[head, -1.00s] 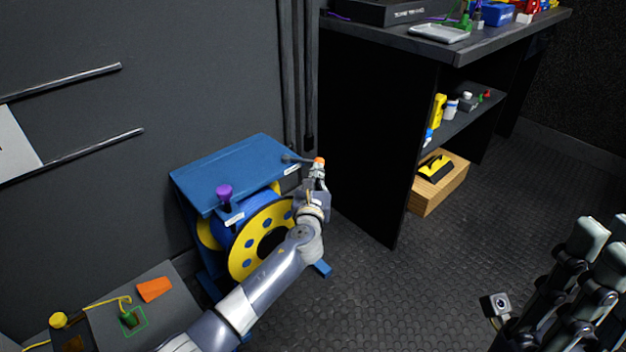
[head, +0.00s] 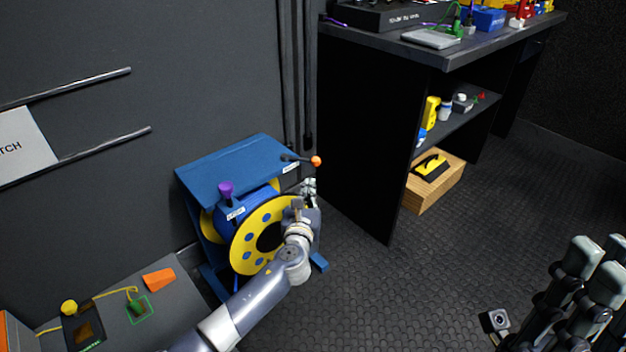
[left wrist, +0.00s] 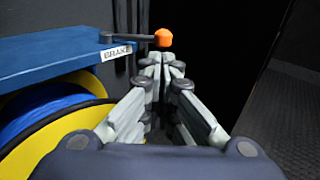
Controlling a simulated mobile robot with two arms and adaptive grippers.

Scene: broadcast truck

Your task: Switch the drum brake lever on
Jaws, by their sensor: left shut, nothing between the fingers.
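The drum brake lever (head: 299,158) is a dark arm with an orange knob (head: 316,161), sticking out to the right over the right edge of the blue drum stand (head: 235,168). A white BRAKE label is beside it. My left gripper (head: 309,186) is shut and empty, just below the knob in the head view. In the left wrist view, the closed fingertips (left wrist: 164,60) point at the space just under the orange knob (left wrist: 163,38); whether they touch it I cannot tell. My right gripper (head: 588,262) is at the lower right, far from the lever; its opening is unclear.
A yellow-flanged cable drum (head: 247,250) and purple knob (head: 225,190) are on the stand. A black bench (head: 365,130) stands close to its right, with a wooden box (head: 440,190) on the floor. A grey surface (head: 160,312) is at lower left. The middle floor is clear.

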